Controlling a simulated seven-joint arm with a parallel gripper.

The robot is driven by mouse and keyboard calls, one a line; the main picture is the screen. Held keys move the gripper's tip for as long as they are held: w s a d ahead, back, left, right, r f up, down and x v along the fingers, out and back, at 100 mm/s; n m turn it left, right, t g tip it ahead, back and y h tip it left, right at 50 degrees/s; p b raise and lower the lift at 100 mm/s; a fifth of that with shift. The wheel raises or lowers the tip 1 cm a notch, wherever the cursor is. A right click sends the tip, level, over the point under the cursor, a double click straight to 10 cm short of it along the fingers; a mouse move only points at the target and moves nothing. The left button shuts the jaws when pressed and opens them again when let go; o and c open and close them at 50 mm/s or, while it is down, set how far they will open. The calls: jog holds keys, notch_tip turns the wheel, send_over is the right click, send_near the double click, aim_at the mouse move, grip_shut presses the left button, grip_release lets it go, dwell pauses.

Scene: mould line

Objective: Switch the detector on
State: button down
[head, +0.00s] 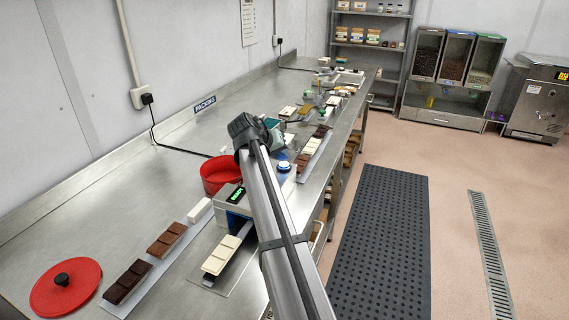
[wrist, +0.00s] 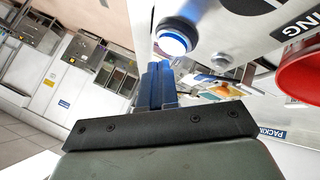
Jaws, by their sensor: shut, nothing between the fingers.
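The detector (head: 240,207) is a pale box with a blue arch and a lit green display, on the bench in the head view. My arm hides part of the detector's right side.
A red pot (head: 215,175) stands behind the detector; its red lid (head: 65,287) lies front left. A white chocolate bar (head: 222,255) lies on a strip before the detector. Brown bars (head: 127,280) lie to the left. More bars and items crowd the bench beyond.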

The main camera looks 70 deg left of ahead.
aim_at(281, 165)
jog(key=shift+r, duration=2.7)
